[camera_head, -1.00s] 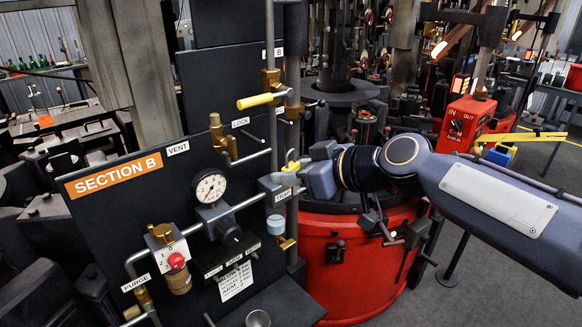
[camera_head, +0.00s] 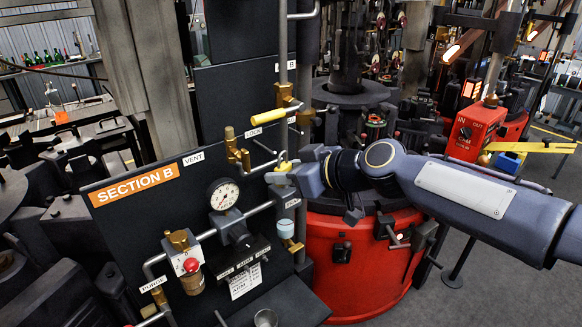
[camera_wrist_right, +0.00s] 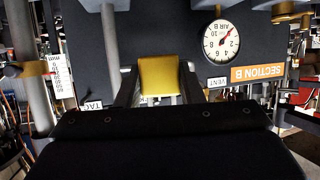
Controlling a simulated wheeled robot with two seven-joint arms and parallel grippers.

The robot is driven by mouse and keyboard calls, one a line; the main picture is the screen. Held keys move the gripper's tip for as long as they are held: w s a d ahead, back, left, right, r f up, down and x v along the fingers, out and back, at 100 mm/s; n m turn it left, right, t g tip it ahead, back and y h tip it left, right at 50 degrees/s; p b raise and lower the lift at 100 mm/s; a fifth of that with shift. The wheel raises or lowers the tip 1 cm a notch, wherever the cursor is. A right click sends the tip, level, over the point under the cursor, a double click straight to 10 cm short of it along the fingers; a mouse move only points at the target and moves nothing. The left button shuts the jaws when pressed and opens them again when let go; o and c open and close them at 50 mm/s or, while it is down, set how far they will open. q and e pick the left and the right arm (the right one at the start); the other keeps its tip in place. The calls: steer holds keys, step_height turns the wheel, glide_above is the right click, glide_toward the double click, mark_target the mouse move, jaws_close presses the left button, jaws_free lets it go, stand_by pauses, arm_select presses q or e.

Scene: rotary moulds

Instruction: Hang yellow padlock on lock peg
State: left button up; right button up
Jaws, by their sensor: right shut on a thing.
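The yellow padlock (camera_wrist_right: 159,77) is between the two fingers of my right gripper in the right wrist view. In the head view only a small yellow part of the padlock (camera_head: 285,166) shows at the tips of my right gripper (camera_head: 280,179), which is shut on it. The lock peg (camera_head: 265,147) is a thin metal rod on the dark panel, below the LOCK label (camera_head: 253,132). The padlock is to the right of and below the peg, apart from it in the picture. The shackle is not clear. My left gripper is not in view.
The panel (camera_head: 120,235) carries a pressure gauge (camera_head: 224,195), brass valves and a vertical pipe (camera_head: 283,70) close to my right gripper. A yellow valve handle (camera_head: 272,119) sticks out above the gripper. A red machine base (camera_head: 345,265) stands below my right arm.

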steer(key=shift+w+a+p, duration=0.55)
steer(key=shift+w+p, duration=0.2)
steer(key=shift+p, duration=0.1)
steer(key=shift+w+a+p, duration=0.5)
steer(key=shift+w+p, duration=0.2)
steer(key=shift+p, duration=0.15)
steer(key=shift+w+a+f+b, duration=0.1)
steer(key=shift+w+f+b, duration=0.05)
steer(key=shift+f+b, duration=0.2)
steer(key=shift+w+a+f+b, duration=0.1)
steer(key=shift+w+a+b, duration=0.15)
steer(key=shift+w+b, duration=0.1)
steer(key=o, duration=1)
steer(key=shift+o, duration=0.9)
steer(key=shift+s, duration=0.1)
steer(key=shift+d, duration=0.1)
